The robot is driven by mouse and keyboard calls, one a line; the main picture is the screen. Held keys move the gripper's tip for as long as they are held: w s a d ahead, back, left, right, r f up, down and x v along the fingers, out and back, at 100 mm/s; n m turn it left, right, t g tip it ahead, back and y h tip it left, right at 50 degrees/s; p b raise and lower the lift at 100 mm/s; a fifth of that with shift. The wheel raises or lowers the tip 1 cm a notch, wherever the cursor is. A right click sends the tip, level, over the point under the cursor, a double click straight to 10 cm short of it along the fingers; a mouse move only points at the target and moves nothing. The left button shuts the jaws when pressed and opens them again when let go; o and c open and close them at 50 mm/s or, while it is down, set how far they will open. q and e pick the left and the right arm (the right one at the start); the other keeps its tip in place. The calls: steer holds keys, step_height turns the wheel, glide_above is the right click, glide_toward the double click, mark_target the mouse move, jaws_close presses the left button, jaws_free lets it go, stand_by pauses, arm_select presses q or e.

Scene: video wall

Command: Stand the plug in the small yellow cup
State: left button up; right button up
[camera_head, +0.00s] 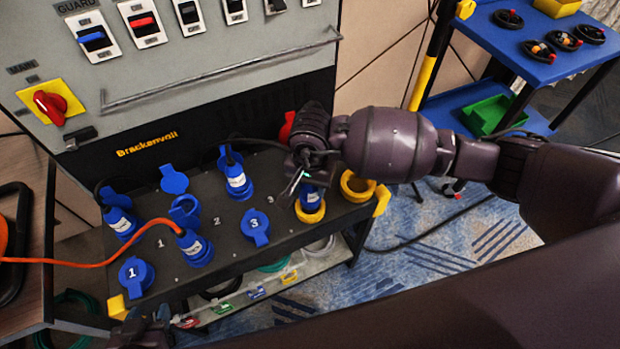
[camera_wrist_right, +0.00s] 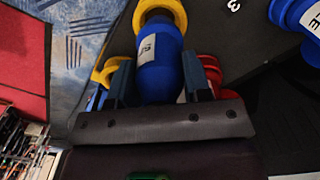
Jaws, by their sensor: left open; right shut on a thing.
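My right gripper (camera_head: 308,178) is shut on a blue plug (camera_head: 312,196) with a white label. The plug is roughly upright, its lower end at the small yellow cup (camera_head: 311,213) on the front right of the dark shelf. In the right wrist view the plug (camera_wrist_right: 160,70) lies between the two fingers, and the yellow cup's ring (camera_wrist_right: 160,12) surrounds its far end. How deep the plug sits in the cup I cannot tell. My left gripper (camera_head: 145,332) shows only in part at the bottom left, low beside the shelf, away from the plug.
A second yellow cup (camera_head: 357,187) stands just right of the held plug. A red cap (camera_head: 287,128) is behind my right wrist. Several blue plugs and lidded blue sockets (camera_head: 255,227) fill the shelf's left. An orange cable (camera_head: 95,263) runs to one plug. A blue cart (camera_head: 530,40) stands back right.

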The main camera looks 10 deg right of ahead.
arm_select(q)
steer(key=shift+s+a+f, duration=0.1)
steer(key=shift+s+f, duration=0.05)
steer(key=shift+s, duration=0.2)
stand_by(0.5)
steer(key=shift+f, duration=0.15)
arm_select(e)
steer(key=shift+f, duration=0.1)
arm_select(q)
steer(key=shift+w, duration=0.1)
stand_by(0.5)
steer(key=shift+s+f+g+b, duration=0.15)
steer(key=shift+s+f+b, duration=0.1)
steer(key=shift+f+b, duration=0.25)
steer(key=shift+s+f+g+b, duration=0.15)
steer(key=shift+s+f+b, duration=0.15)
steer(key=shift+f, duration=0.3)
arm_select(e)
steer(key=shift+f, duration=1.55)
steer(key=o, duration=1.5)
